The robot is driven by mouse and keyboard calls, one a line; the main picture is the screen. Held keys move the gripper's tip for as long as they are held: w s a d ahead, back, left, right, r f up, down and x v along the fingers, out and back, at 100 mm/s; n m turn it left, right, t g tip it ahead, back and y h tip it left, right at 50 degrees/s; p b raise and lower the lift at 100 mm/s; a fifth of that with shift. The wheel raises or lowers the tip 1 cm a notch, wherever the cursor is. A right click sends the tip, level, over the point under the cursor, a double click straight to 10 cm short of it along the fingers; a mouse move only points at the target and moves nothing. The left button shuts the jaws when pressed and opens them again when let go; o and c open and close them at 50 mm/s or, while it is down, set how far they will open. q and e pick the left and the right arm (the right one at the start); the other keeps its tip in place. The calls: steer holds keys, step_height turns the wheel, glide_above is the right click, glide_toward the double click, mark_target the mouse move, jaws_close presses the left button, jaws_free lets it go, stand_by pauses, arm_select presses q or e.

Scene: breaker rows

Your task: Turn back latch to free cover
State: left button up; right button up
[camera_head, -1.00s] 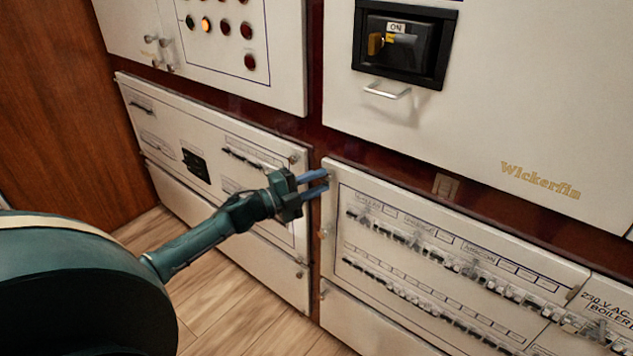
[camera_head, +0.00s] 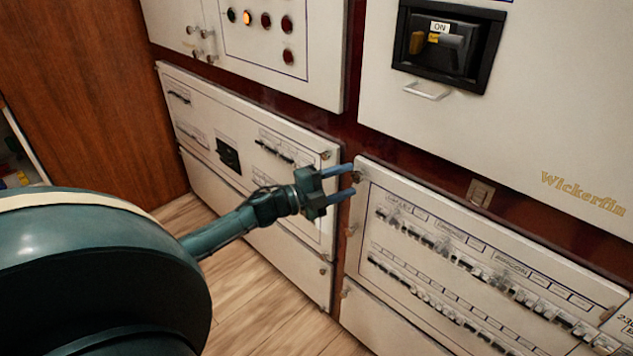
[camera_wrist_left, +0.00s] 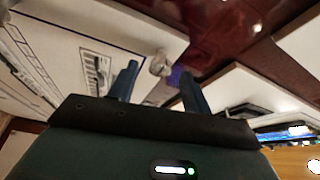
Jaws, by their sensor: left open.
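The cover appears to be the white breaker panel (camera_head: 368,205) with two rows of breakers, low on the right in the head view. A small round metal latch (camera_head: 357,177) sits at its upper left corner. My left gripper (camera_head: 351,180) is open, its two blue fingers pointing at this latch, with the tips above and below it. In the left wrist view, a pale metal latch (camera_wrist_left: 160,63) shows between the two fingers, near the tips (camera_wrist_left: 158,72). I cannot tell whether the fingers touch it. My right gripper is not in view.
Another white panel (camera_head: 215,105) with latches at its right edge lies left of the gap. The wood floor (camera_head: 265,285) is clear.

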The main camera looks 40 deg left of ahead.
arm_select(q)
steer(key=r+v, duration=0.1)
steer(key=v, duration=1)
steer(key=shift+s+a+f+p, duration=0.2)
steer(key=shift+s+f+p, duration=0.1)
steer(key=shift+s+f, duration=0.15)
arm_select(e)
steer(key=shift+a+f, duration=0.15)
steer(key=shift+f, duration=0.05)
arm_select(q)
steer(key=shift+w, duration=0.1)
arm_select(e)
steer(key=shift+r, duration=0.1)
